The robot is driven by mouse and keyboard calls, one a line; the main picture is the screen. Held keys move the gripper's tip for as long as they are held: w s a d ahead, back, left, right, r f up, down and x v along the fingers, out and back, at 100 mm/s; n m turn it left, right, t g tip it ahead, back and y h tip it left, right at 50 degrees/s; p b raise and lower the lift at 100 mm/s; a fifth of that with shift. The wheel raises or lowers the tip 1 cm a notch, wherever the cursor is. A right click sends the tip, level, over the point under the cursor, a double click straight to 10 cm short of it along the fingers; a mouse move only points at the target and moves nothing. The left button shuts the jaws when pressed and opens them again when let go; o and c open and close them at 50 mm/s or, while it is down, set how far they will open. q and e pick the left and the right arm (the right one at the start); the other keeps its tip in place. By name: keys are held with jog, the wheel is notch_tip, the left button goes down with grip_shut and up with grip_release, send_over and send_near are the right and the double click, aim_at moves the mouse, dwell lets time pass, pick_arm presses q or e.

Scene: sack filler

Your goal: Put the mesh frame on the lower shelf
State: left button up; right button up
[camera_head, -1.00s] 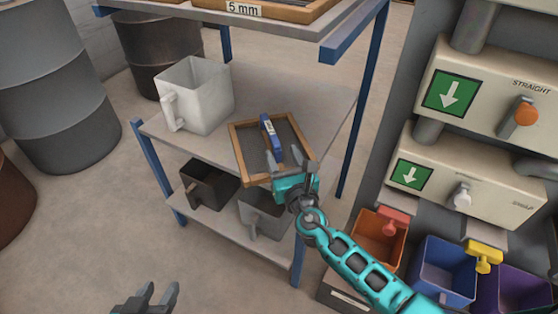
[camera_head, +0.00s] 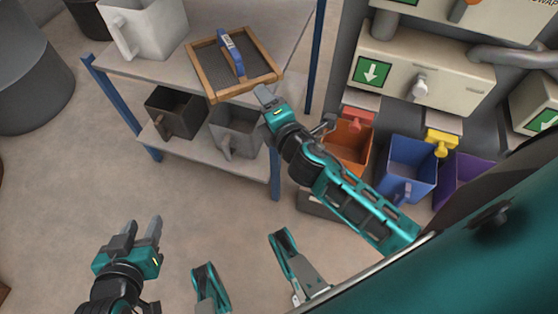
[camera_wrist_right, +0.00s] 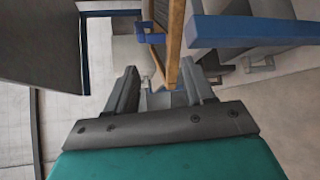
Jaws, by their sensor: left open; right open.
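In the right wrist view the frame's wooden edge (camera_wrist_right: 174,45) shows beyond and between the open fingers (camera_wrist_right: 160,90). My left gripper (camera_head: 143,232) is open and empty over the floor, well away from the rack.
The white container (camera_head: 150,28) stands left on the same shelf. The bottom shelf (camera_head: 190,148) holds a dark bin (camera_head: 178,108) and a grey bin (camera_head: 238,130). Orange (camera_head: 347,145), blue (camera_head: 408,165) and purple bins stand right, under the machine. The floor in front of the rack is clear.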

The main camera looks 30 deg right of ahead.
jog(key=s+a+f+m+g+y, duration=0.1)
jog(key=s+f+m+g+y, duration=0.1)
jog(key=s+m, duration=0.4)
jog(key=s+a+f+m+g+y, duration=0.1)
jog(key=s+a+f+m+g, duration=0.1)
jog(key=s+m, duration=0.5)
jog(key=f+m, duration=0.1)
jog(key=m, duration=0.3)
jog(key=shift+s+a+g+y, duration=0.2)
jog(key=shift+s+g+y, duration=0.05)
jog(key=shift+g+y, duration=0.15)
jog(key=shift+f, duration=0.1)
